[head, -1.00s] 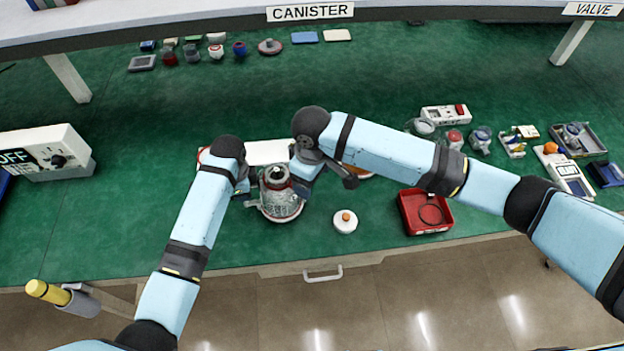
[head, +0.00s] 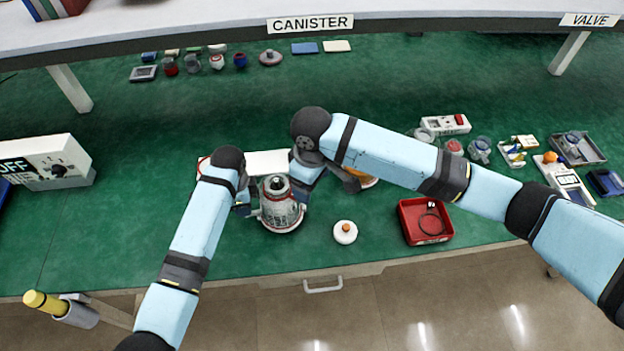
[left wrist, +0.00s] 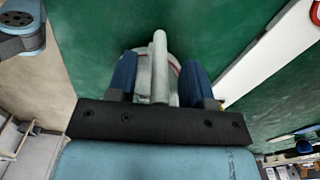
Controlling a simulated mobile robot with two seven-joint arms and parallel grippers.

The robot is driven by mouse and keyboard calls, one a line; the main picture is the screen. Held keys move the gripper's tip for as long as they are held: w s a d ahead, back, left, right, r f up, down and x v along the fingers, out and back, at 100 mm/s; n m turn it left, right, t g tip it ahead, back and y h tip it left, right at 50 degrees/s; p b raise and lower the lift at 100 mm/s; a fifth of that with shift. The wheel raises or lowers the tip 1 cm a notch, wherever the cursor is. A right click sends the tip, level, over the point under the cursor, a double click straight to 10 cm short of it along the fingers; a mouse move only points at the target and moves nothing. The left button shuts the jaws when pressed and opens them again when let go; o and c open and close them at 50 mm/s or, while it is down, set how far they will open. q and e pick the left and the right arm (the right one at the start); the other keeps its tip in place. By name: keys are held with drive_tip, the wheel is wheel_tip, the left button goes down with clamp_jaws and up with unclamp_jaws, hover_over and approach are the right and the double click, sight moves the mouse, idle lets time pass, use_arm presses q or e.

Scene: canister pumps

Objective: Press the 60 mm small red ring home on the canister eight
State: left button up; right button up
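The canister (head: 280,210) stands upright on the green bench in the head view, pale grey with red bands and a dark knob on top. I cannot make out which band is the 60 mm small red ring. My left gripper (head: 246,203) is at the canister's left side.
A white round piece with an orange knob (head: 345,232) lies right of the canister. A red tray (head: 404,224) holds a dark loop. A white plate (head: 268,160) and a partly hidden orange part (head: 369,182) lie behind.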

use_arm(q)
wheel_tip(320, 180, up, 12)
idle(0.6)
